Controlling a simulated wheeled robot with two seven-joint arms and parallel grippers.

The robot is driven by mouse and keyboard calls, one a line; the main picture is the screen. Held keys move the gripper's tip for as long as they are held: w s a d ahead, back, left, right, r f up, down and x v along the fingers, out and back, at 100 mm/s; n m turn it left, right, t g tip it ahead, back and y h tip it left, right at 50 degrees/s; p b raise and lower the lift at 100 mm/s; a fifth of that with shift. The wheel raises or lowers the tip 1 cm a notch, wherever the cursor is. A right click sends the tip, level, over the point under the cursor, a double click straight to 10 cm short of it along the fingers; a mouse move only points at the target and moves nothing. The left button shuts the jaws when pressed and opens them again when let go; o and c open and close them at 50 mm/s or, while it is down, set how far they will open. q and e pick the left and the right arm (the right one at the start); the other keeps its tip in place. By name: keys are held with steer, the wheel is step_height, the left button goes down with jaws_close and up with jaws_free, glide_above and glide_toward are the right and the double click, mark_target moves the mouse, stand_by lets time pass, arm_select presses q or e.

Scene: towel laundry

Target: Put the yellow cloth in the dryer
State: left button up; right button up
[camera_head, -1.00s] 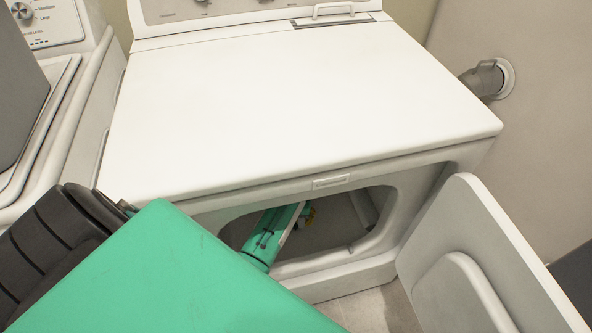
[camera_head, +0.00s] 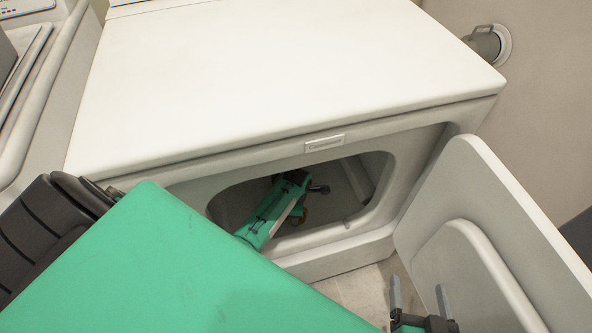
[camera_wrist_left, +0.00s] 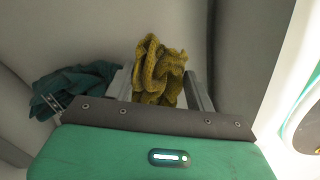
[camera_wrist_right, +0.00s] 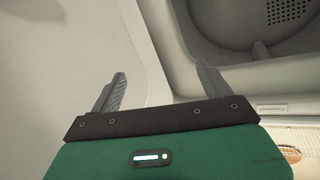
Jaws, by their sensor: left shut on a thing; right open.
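The white dryer (camera_head: 270,75) has its front opening uncovered, with its door (camera_head: 470,210) swung open to the right. My left arm reaches through the opening, and my left gripper (camera_wrist_left: 160,92) is inside the drum. It is shut on the yellow cloth (camera_wrist_left: 158,68), which is bunched up between and above its fingers. My right gripper (camera_head: 420,298) is open and empty, low in front of the door. It also shows in the right wrist view (camera_wrist_right: 160,78).
A dark green cloth (camera_wrist_left: 75,85) lies in the drum, left of my left gripper. Another white machine (camera_head: 40,110) stands left of the dryer. A vent pipe (camera_head: 485,43) is on the wall at the right. Some floor (camera_head: 355,293) is bare before the opening.

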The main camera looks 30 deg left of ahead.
arm_select(q)
steer(key=shift+f, duration=0.4)
step_height(320, 180, down, 3)
steer(key=shift+b, duration=0.75)
arm_select(e)
step_height(320, 180, up, 6)
steer(key=w+d+t, duration=0.1)
steer(key=w+t, duration=0.2)
steer(key=t, duration=0.1)
steer(key=shift+d+r+y, duration=0.15)
steer(key=shift+r+y, duration=0.1)
steer(key=shift+y, duration=0.05)
arm_select(q)
steer(key=shift+f, duration=0.1)
steer(key=shift+f, duration=0.15)
steer(key=o, duration=1)
